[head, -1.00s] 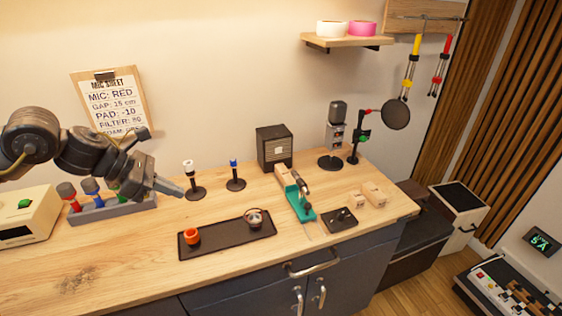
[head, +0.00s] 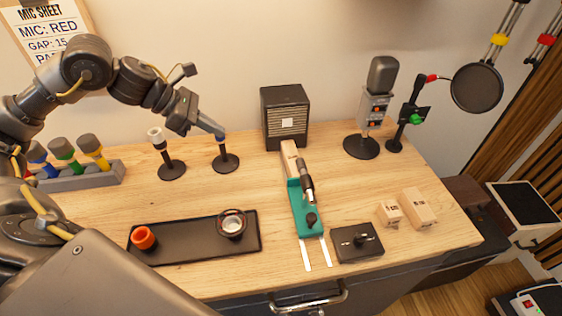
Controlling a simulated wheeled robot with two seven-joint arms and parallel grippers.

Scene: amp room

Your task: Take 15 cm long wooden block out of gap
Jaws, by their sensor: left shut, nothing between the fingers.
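A long pale wooden block (head: 289,158) lies at the far end of a teal holder (head: 301,207), in line with it and reaching towards the dark speaker box (head: 285,117). A small dark microphone (head: 306,185) sits on the holder, just in front of the block. Two shorter wooden blocks, a small one (head: 390,213) and a larger one (head: 418,207), lie apart to the right. My left gripper (head: 219,131) is shut and empty, left of the speaker box, and covers the top of a short black stand (head: 226,161). My right gripper is not in view.
A second stand (head: 167,155) is left of my gripper. A black tray (head: 190,249) with an orange cup (head: 143,238) lies in front. A grey desk microphone (head: 380,90) and a pop filter (head: 477,87) stand at the back right.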

